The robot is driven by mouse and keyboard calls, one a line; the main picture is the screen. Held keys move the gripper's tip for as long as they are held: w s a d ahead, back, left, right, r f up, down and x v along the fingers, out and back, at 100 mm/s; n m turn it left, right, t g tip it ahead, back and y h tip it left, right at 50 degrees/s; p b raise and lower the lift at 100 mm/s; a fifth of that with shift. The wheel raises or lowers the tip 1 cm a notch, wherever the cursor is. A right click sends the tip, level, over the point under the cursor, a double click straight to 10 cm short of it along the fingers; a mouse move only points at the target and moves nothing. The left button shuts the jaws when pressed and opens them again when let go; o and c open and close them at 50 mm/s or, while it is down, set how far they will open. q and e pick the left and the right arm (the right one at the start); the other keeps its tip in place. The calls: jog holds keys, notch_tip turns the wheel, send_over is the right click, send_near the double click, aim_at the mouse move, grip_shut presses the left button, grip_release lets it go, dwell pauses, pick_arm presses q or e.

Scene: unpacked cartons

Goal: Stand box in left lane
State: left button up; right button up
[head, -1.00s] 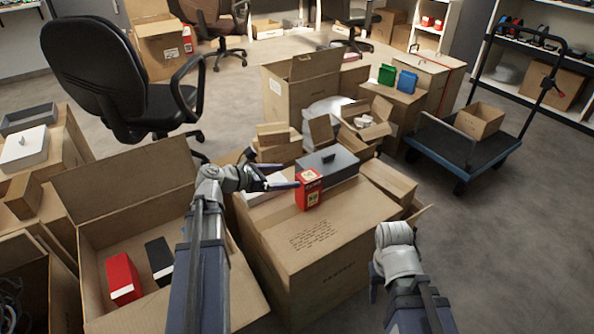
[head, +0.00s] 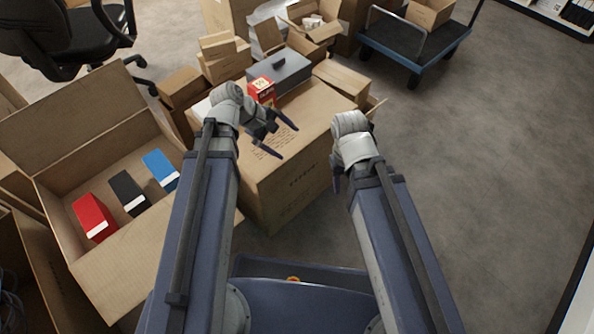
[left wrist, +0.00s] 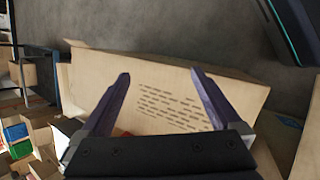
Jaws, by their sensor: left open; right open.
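A red box (head: 262,91) with a yellow label stands upright on top of a closed carton (head: 290,172). My left gripper (head: 288,142) is open and empty, over the carton top on the near side of the red box; its wrist partly covers the box. In the left wrist view my left gripper (left wrist: 160,75) spans bare, printed carton top (left wrist: 170,105). A small orange-red patch shows low between the fingers, mostly hidden. My right gripper (head: 336,177) is open and empty beside the carton's right side, its fingers partly hidden by its wrist.
An open carton (head: 90,131) at left holds a red box (head: 94,217), a black box (head: 128,192) and a blue box (head: 160,169) in a row. A grey case (head: 279,72) lies behind the red-and-yellow box. A cart (head: 412,45) stands at back right; floor at right is clear.

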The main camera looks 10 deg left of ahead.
pick_arm(q)
jog(key=s+d+f+m+g+y, duration=0.1)
jog(key=s+d+m+y, duration=0.2)
jog(key=s+m, duration=0.2)
jog(key=s+d+f+m+g+y, duration=0.1)
jog(key=s+d+f+m+y, duration=0.1)
jog(key=m, duration=0.9)
jog(key=s+d+y, duration=0.1)
jog(key=s+y, duration=0.1)
jog(key=shift+s+g, duration=0.35)
jog(key=shift+g, duration=0.05)
